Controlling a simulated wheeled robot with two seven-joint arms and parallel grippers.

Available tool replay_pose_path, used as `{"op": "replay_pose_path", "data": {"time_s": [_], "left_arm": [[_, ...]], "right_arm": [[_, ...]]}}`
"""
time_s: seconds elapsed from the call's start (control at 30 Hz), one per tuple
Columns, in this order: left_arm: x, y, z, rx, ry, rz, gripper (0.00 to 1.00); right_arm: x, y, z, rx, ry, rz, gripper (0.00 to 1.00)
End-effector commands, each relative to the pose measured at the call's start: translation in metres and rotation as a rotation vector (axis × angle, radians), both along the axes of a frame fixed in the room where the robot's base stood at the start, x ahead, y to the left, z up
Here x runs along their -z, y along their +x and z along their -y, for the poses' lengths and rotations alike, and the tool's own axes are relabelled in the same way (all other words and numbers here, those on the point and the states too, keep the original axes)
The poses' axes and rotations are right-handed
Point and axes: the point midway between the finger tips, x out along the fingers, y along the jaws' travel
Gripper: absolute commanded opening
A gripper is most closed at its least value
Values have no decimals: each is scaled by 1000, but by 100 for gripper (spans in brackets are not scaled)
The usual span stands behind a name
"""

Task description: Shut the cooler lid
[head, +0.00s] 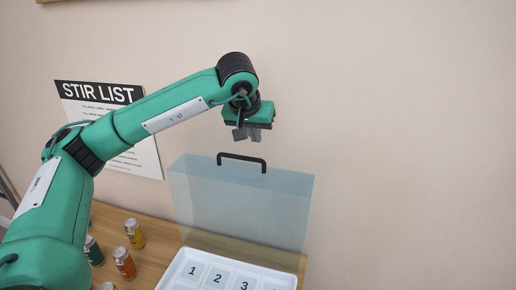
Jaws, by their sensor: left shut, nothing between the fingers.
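The cooler lid (240,203) is a translucent blue panel with a black handle (242,159) on its top edge. It stands raised, close to upright, behind a white tray-like body (178,278) with numbered compartments; 1, 2 and 3 are readable. The lower part of this body is cut off by the frame. My left gripper (247,138) is shut and empty, pointing down just above the handle in the picture. I cannot tell whether it touches the lid. My right gripper is not in view.
A "STIR LIST" poster (140,160) hangs on the beige wall behind. The right side is clear.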

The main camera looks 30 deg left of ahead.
Motion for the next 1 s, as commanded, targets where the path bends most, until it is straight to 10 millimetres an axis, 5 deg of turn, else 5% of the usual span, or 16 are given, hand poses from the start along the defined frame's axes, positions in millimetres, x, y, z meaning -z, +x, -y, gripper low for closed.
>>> {"op": "replay_pose_path", "data": {"time_s": [0.17, 0.7, 1.0], "left_arm": [[-1, 2, -14, -14, 48, -2, 0], [73, 40, -22, -12, 43, -3, 0], [82, 45, -23, -12, 42, 0, 0]], "right_arm": [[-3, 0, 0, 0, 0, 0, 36], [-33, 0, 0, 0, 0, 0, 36], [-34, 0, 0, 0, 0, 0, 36]]}}
